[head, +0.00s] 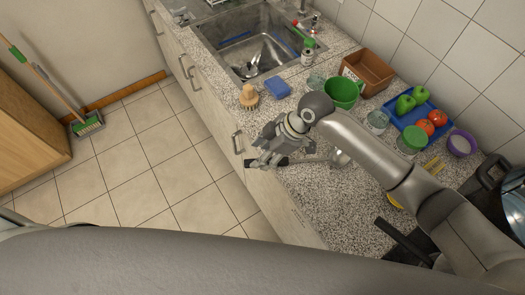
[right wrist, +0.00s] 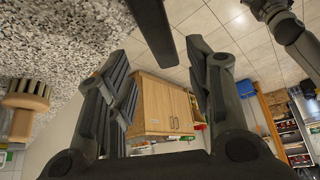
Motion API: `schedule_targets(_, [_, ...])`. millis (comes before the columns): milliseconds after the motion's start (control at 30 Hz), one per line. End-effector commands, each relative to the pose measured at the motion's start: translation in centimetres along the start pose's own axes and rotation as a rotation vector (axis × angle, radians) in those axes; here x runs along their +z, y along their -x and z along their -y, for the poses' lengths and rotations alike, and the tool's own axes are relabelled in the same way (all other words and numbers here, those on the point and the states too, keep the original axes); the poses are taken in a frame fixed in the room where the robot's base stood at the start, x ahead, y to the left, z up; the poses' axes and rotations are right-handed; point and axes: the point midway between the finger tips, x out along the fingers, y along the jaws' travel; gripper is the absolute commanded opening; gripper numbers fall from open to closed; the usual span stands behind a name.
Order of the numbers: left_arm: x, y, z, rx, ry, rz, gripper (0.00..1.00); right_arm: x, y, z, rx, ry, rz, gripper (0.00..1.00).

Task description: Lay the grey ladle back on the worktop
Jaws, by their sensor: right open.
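The grey ladle shows in the head view as a dark handle (head: 300,158) low over the worktop's front edge, beside my right gripper, with a pale rounded part to its right that may be its bowl. Much of it is hidden by my gripper and arm. In the right wrist view a dark grey bar, seemingly the ladle's handle (right wrist: 155,30), reaches in from the top between the fingertips. My right gripper (head: 259,148) is open at the front edge of the worktop (head: 330,205). Its spread fingers also show in the right wrist view (right wrist: 160,55), with no grip on the bar. My left gripper is not identifiable.
A wooden brush (head: 249,97) and a blue sponge (head: 276,88) lie near the sink (head: 250,45). A green mug (head: 343,93), a brown box (head: 368,70) and a blue tray (head: 410,112) with fruit stand behind my right arm. The worktop's front right is partly clear.

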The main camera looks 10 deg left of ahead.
Motion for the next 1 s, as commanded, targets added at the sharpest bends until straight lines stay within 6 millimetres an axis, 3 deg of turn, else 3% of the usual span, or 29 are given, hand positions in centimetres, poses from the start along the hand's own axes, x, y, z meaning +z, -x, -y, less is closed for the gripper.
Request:
schedule_targets(533, [-0.2,0.0,-0.3,0.004,-0.001,-0.002,0.53,0.1,10.0,-0.1,0.004,0.001,0.001,0.48])
schedule_targets(700, [-0.2,0.0,-0.4,0.004,-0.001,-0.002,0.53,0.0,11.5,-0.1,0.002,0.001,0.0,0.48])
schedule_targets(1000, [-0.2,0.0,-0.4,0.005,-0.001,-0.002,0.53,0.0,11.8,0.0,0.002,0.0,0.0,0.48])
